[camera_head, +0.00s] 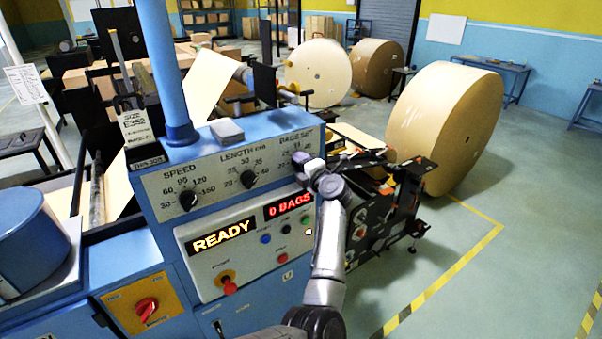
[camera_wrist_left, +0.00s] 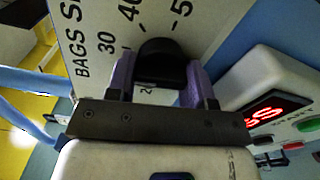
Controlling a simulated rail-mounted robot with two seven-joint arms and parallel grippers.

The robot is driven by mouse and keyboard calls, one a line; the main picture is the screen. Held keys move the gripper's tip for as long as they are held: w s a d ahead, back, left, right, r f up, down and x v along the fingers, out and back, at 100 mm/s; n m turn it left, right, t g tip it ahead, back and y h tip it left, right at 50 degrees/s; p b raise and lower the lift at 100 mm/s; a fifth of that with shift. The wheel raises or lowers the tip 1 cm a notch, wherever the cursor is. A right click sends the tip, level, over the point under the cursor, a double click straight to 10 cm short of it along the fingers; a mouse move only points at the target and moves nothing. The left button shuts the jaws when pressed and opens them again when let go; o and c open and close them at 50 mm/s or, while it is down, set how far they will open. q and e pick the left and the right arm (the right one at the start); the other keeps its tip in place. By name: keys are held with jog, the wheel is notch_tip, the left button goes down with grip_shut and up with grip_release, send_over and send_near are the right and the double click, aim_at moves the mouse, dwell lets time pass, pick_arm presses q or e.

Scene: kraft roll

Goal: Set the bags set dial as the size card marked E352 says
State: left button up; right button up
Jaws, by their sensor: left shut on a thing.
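The size card (camera_head: 137,127) marked E352 stands at the upper left of the blue machine; its smaller print is too fine to read. The bags set scale (camera_head: 296,147) is at the right end of the dial panel. In the head view my left gripper (camera_head: 313,167) covers its dial. In the left wrist view the black bags set dial (camera_wrist_left: 161,62) sits between the two purple fingers of my left gripper (camera_wrist_left: 162,84), which is shut on it. The numbers 30, 40 and 50 show around it; its pointer is hidden. My right gripper is not in view.
The speed dial (camera_head: 188,200) and length dial (camera_head: 249,178) sit left of it. Below, displays read READY (camera_head: 224,236) and 0 BAGS (camera_head: 289,206), above several buttons and a red switch (camera_head: 229,286). Large kraft rolls (camera_head: 447,125) stand behind at the right. The floor at right is clear.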

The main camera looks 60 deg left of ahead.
pick_arm(q)
jog(key=n+b, duration=0.3)
jog(key=b, duration=0.1)
jog(key=n+b, duration=0.2)
jog(key=shift+f+n, duration=0.25)
jog(key=shift+n, duration=0.05)
jog(key=shift+r+n+b, duration=0.1)
jog(key=shift+n+b, duration=0.6)
jog(key=shift+b, duration=0.1)
jog(key=shift+r, duration=0.1)
jog(key=o, duration=0.9)
